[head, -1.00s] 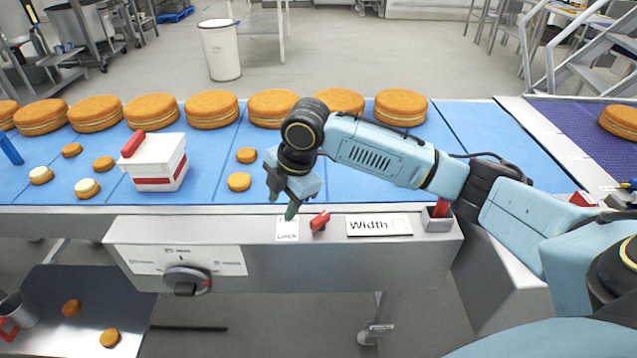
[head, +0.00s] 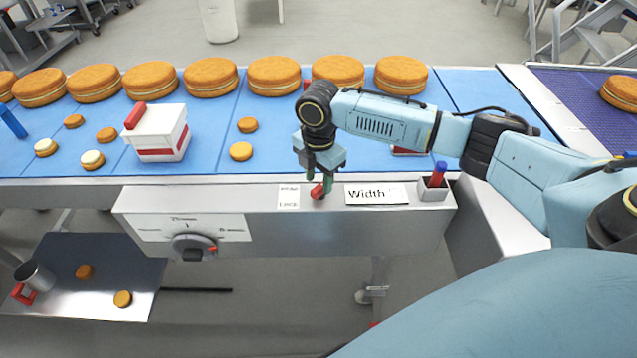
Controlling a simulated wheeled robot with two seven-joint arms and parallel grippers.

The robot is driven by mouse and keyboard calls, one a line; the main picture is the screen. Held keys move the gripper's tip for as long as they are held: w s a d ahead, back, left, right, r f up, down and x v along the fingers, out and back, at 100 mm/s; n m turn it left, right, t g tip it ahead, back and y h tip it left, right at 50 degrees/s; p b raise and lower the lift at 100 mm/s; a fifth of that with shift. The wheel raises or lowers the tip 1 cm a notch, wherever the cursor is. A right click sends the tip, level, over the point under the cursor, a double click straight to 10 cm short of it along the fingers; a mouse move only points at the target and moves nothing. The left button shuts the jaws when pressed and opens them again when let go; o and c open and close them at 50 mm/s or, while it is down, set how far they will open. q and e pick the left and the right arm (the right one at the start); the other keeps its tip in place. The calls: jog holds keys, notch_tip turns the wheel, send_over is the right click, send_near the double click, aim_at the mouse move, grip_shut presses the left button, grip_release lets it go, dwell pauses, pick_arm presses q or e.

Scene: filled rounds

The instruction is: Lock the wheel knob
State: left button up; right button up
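The red knob (head: 317,191) sits on top of the grey metal housing, just right of a small white label reading "Lock" (head: 289,198). My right gripper (head: 318,184) points down over the knob, its green fingertips apart on either side of it. Whether they touch the knob cannot be told, as the fingers partly hide it. My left gripper is not in view.
A black dial (head: 193,247) with a red mark is on the housing's front. A "Width" plate (head: 376,194) and a grey holder (head: 434,190) with red and blue items stand right of the knob. Behind, cakes (head: 274,76) and a white box (head: 158,132) rest on the blue belt.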

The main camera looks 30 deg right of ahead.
jog(key=shift+f, duration=1.1)
grip_shut()
jog(key=shift+r+p, duration=0.15)
jog(key=shift+p, duration=0.35)
jog(key=m+p, duration=0.5)
jog(key=p, duration=0.2)
jog(key=shift+w+r+m, duration=0.1)
jog(key=shift+m, duration=0.2)
jog(key=shift+w+m+p, duration=0.1)
jog(key=shift+m+p, duration=1.35)
jog(key=shift+m, duration=0.15)
jog(key=shift+f, duration=0.2)
